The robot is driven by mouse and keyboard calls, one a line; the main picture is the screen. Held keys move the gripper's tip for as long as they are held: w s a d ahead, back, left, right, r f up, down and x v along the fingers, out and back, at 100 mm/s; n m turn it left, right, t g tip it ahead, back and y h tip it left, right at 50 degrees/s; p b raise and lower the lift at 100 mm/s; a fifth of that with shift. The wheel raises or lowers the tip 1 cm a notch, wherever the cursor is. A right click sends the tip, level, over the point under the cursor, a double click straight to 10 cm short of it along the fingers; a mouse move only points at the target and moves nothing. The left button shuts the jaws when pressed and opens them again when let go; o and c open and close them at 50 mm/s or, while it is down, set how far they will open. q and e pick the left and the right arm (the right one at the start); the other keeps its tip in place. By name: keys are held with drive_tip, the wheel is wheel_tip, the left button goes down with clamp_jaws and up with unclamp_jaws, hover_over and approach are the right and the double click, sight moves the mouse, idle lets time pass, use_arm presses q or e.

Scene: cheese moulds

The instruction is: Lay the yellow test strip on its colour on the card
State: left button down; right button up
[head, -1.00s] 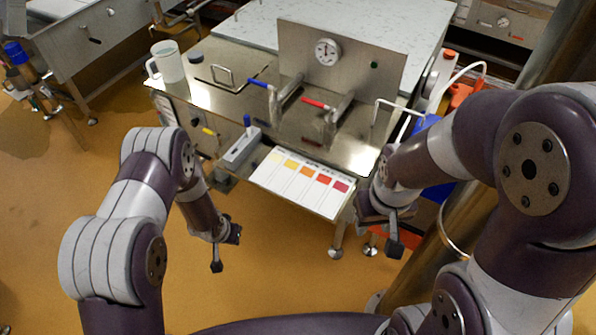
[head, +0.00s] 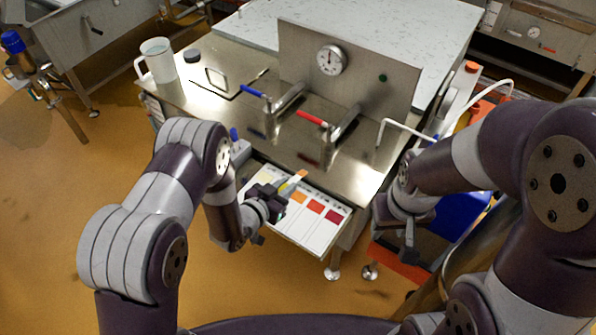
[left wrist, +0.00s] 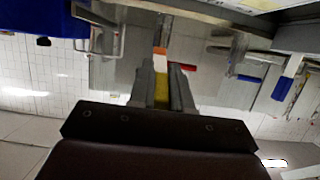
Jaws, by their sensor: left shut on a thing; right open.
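My left gripper (head: 280,194) is shut on a thin test strip (head: 296,179) and holds it over the colour card (head: 315,239). In the left wrist view the strip (left wrist: 161,88) sits between the fingers, yellow near the fingers with a pale and orange part further out. The card is white with a row of colour patches; orange, orange-red and red show to the right of the gripper. The gripper and strip hide part of its left half. I cannot tell whether the strip touches the card. My right gripper (head: 409,246) is open and empty, right of the card.
A steel bench (head: 222,110) behind the card carries a white jug (head: 160,62), blue- and red-handled levers and an upright panel with a gauge (head: 331,60). A blue crate (head: 462,215) is at the right.

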use_arm(q)
drive_tip(key=shift+s+a+f+b, duration=0.1)
drive_tip(key=shift+s+f+b, duration=0.1)
drive_tip(key=shift+f+b, duration=0.1)
drive_tip(key=shift+s+a+f+b, duration=0.1)
drive_tip(key=shift+a+f+b, duration=0.1)
drive_tip(key=shift+b, duration=0.1)
wheel_tip(320, 180, down, 7)
drive_tip(key=b, duration=0.5)
drive_tip(key=shift+d, duration=0.15)
drive_tip(key=shift+r, duration=0.1)
drive_tip(key=c, duration=1)
unclamp_jaws()
drive_tip(key=v, duration=1.2)
drive_tip(key=shift+s+a, duration=0.15)
drive_tip(key=shift+a, duration=0.1)
